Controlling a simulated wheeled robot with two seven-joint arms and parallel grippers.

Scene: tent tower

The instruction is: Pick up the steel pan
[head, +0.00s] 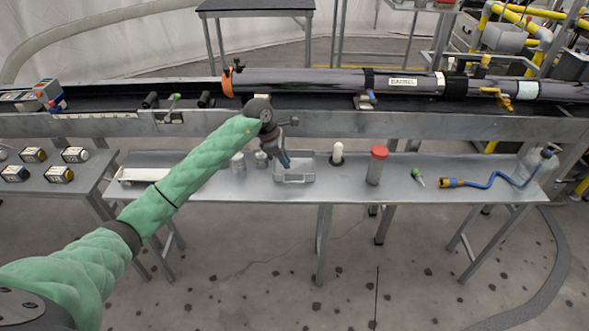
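The steel pan (302,177) looks like the small grey rectangular open pan on the grey metal bench, near the middle of the head view. My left arm, in a green cover, reaches in from the lower left. My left gripper (284,162) points down at the pan's left part and hides some of it. I cannot tell whether the fingers touch the pan or stand over it, or whether they are open. My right gripper is not in view.
The bench (222,190) also holds grey cans (238,165), a white bottle (337,153), a red-capped cylinder (376,166), a green-handled tool (417,176) and a blue hose (490,180). A long black tube (320,81) lies on the rail behind. Left is a pale tray (150,174).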

